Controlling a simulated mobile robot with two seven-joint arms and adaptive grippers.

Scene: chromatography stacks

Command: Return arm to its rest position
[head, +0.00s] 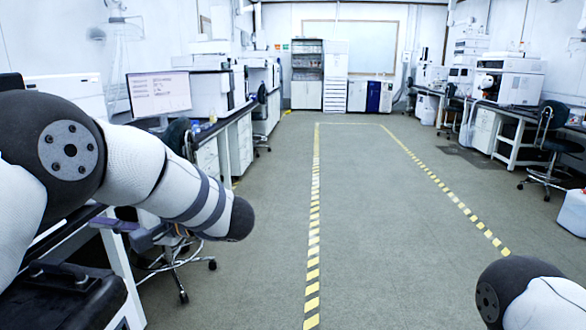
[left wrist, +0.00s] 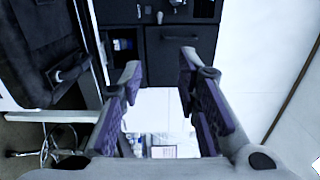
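My left arm (head: 150,165) comes in from the left of the head view, its elbow reaching out over the floor beside the left bench. My left gripper (left wrist: 160,66) fills the middle of the left wrist view. Its two purple-padded fingers are spread apart, and nothing is held between them. In the head view the gripper is mostly hidden or hard to make out. Part of my right arm (head: 535,294) shows at the lower right of the head view. My right gripper is out of view.
A monitor (head: 160,93) and instruments stand on the left bench, with a chair (head: 180,250) below my arm. A dark shelf unit (left wrist: 180,50) lies beyond the fingers in the wrist view. The floor (head: 370,220) between the striped lines is clear.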

